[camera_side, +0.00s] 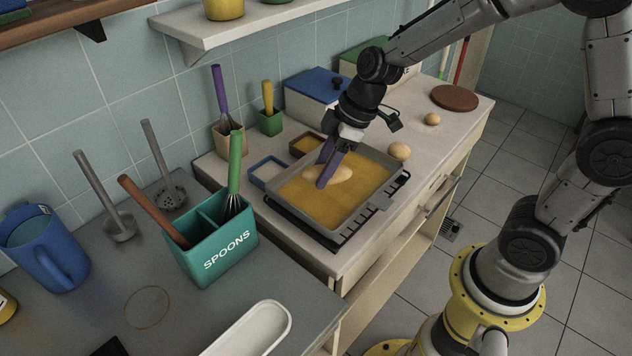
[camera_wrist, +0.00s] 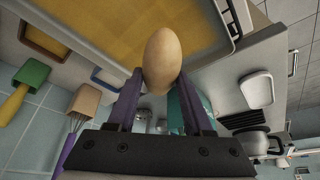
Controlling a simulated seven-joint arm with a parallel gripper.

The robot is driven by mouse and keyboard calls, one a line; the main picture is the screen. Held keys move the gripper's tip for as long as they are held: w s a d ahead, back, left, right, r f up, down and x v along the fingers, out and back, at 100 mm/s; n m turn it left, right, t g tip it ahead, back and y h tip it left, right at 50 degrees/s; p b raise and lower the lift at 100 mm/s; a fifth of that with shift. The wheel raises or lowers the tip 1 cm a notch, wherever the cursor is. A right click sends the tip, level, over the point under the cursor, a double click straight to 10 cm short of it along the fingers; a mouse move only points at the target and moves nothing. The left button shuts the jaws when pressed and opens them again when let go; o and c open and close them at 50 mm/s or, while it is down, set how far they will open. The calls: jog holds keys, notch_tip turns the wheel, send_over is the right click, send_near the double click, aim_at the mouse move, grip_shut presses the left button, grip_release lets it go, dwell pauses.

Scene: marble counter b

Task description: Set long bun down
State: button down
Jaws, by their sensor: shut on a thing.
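My gripper (camera_side: 326,168) has purple fingers and points down over the grey baking tray (camera_side: 400,182) with its golden-brown bottom. It is shut on the pale, long bun (camera_side: 340,174), which lies across the fingertips inside the tray's outline. In the wrist view the long bun (camera_wrist: 162,58) sits between the two fingers, sticking out past their tips. The tray (camera_wrist: 84,38) fills the upper part of that view. I cannot tell whether the bun touches the tray's bottom.
Round buns lie on the counter by the tray (camera_side: 400,151) and farther back (camera_side: 432,119). A brown round board (camera_side: 455,97) is at the far end. A teal spoon holder (camera_side: 213,245) and a long white dish (camera_side: 252,332) stand in front. Small containers line the tray's left side.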

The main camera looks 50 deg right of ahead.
aim_at(316, 195)
jog(key=shift+w+a+f, duration=0.15)
jog(key=shift+w+f, duration=0.6)
jog(key=shift+f, duration=0.15)
jog(key=shift+w+f, duration=0.15)
jog(key=shift+f, duration=1.55)
jog(key=shift+f, duration=0.1)
jog(key=shift+c, duration=1.5)
grip_release()
